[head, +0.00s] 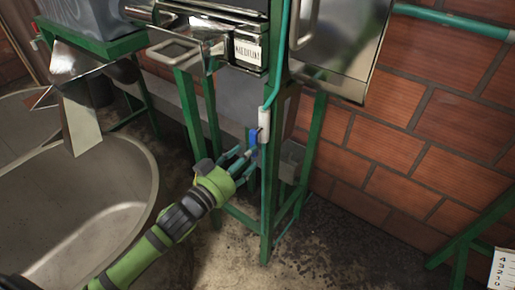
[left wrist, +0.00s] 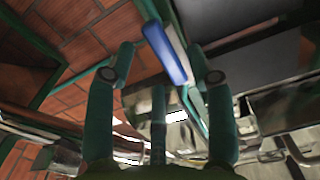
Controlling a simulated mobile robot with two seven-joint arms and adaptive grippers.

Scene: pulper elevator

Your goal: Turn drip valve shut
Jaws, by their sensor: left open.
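The drip valve shows as a small blue handle (head: 253,138) beside a white fitting (head: 264,124) at the lower end of a teal hose, against the green frame. In the left wrist view the blue handle (left wrist: 166,52) is a long bar, tilted, lying across the space between the fingertips. My left gripper (head: 244,165) is open just below and left of the handle in the head view. Its fingers (left wrist: 166,68) stand apart on both sides of the handle in the wrist view. I cannot tell whether any finger touches it. My right gripper is out of view.
A green metal frame (head: 266,205) stands right behind the gripper. A steel box (head: 340,42) and a labelled "MEDIUM" unit (head: 248,52) are above. A large metal basin (head: 95,215) is on the left. A brick wall (head: 405,150) closes the right side. Bare floor lies in front.

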